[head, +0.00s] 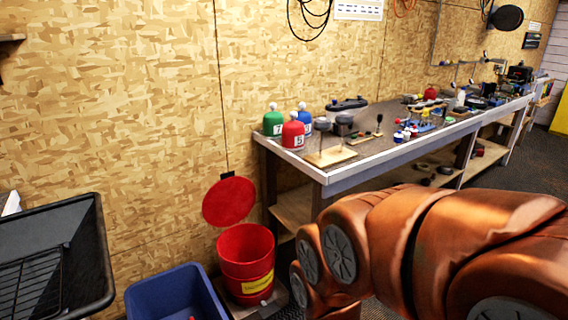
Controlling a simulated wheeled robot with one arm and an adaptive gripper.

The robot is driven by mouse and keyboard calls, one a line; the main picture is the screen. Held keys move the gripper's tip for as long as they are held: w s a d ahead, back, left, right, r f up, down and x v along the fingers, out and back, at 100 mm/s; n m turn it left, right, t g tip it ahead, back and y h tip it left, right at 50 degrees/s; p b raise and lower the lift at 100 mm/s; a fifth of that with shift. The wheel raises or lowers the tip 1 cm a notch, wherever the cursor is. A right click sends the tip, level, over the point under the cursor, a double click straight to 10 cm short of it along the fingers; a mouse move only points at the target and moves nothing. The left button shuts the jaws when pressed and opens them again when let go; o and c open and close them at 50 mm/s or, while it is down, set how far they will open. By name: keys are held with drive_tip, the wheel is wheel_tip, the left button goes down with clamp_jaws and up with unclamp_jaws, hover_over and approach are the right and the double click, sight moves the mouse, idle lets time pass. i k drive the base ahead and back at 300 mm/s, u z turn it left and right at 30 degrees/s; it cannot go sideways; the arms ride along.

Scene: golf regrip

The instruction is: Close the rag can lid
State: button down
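The red rag can (247,268) stands on the floor against the wooden wall, left of the workbench, with a yellow label on its front. Its round red lid (229,201) is tilted up, open, behind and above the can's mouth and near the wall. The can's inside shows as dark red, and I cannot tell whether anything lies in it. My copper-coloured arm fills the lower right, beside the can. My gripper is not visible in this view.
A blue bin (178,292) stands just left of the can, and a black tray cart (88,262) is farther left. The workbench (330,186) runs along the wall to the right, with green, red and blue club-cover-like items at its near end.

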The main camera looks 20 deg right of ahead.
sight(229, 201)
drive_tip(key=z, duration=1.35)
drive_tip(key=i, duration=2.65)
drive_tip(key=u, duration=2.85)
